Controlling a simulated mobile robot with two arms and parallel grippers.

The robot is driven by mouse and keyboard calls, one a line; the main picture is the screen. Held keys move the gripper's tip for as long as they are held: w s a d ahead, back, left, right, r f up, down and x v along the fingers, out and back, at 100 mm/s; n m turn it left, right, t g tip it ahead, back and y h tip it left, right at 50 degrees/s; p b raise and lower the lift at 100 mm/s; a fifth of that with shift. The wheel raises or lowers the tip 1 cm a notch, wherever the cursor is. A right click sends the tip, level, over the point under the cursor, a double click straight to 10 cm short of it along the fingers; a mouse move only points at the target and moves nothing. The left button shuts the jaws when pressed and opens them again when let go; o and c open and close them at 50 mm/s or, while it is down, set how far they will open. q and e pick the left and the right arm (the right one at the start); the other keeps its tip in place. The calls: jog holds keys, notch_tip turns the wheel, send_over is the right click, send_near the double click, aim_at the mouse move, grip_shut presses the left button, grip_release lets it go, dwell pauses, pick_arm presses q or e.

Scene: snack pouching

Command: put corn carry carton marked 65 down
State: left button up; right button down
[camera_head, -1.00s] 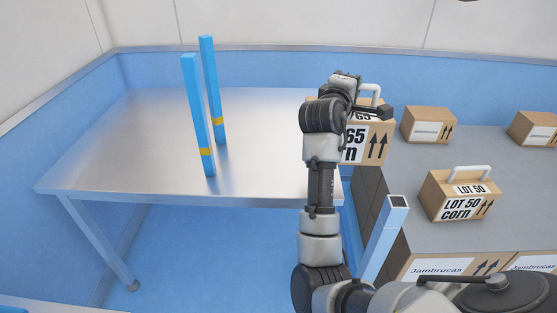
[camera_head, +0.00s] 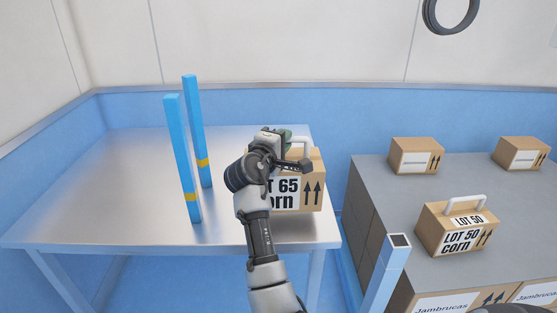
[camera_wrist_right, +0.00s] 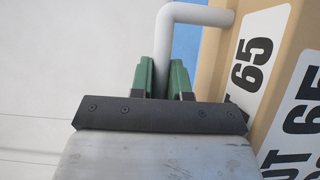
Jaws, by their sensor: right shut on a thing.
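The corn carton marked 65 (camera_head: 311,190) is a brown box with a white label, up arrows and a white carry handle (camera_head: 302,143). It is upright over the right end of the steel table (camera_head: 110,195). I cannot tell whether its base touches the top. My right gripper (camera_head: 284,137) is shut on the handle, and its arm hides the carton's left part. In the right wrist view the green fingers (camera_wrist_right: 163,82) close on either side of the white handle bar (camera_wrist_right: 163,45), with the carton (camera_wrist_right: 228,70) to the right. My left gripper is not in view.
Two blue posts (camera_head: 183,160) (camera_head: 197,130) with yellow bands stand on the table left of the carton. The table's far left is clear. A grey surface (camera_head: 385,200) at right holds a LOT 50 corn carton (camera_head: 455,230) and other boxes (camera_head: 415,156). A blue post (camera_head: 386,270) stands in front.

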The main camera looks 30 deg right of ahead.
jog(key=shift+w+a+f, duration=0.25)
jog(key=shift+w+a, duration=0.05)
jog(key=shift+a, duration=0.15)
notch_tip(320, 180, down, 4)
jog(key=shift+r+b, duration=0.1)
jog(key=shift+b, duration=0.2)
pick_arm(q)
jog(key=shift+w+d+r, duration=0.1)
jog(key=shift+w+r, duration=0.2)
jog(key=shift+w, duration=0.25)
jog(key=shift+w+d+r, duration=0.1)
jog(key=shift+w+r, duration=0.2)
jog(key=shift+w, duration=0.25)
pick_arm(e)
jog(key=c, duration=1.1)
grip_release()
jog(key=shift+f, duration=0.25)
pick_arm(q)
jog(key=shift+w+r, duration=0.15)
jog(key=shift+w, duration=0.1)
pick_arm(e)
jog(key=shift+r, duration=0.15)
